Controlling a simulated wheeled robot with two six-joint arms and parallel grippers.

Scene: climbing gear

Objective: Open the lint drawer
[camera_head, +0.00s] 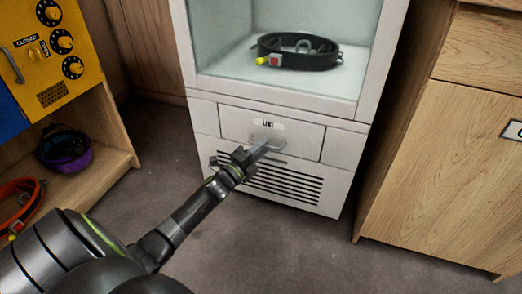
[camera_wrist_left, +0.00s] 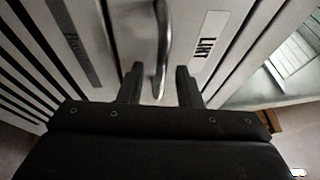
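The lint drawer (camera_head: 305,146) is a wide white panel low on the white cabinet, with a small "LINT" label (camera_head: 272,124) above its handle. It looks flush with the cabinet front. My left gripper (camera_head: 262,148) reaches its front at the handle. In the left wrist view, the curved metal handle (camera_wrist_left: 163,45) lies between the two dark fingers of the left gripper (camera_wrist_left: 160,84). The fingers are apart, with a visible gap on each side of the handle. The head view partly hides the handle behind the gripper. My right gripper is not in view.
Above the drawer, an open compartment holds a black belt-like ring (camera_head: 300,60). Vent slots (camera_head: 285,183) lie below. A wooden cabinet (camera_head: 445,165) stands close on the right. A wooden shelf (camera_head: 115,160) with gear stands at left. The floor before the drawer is clear.

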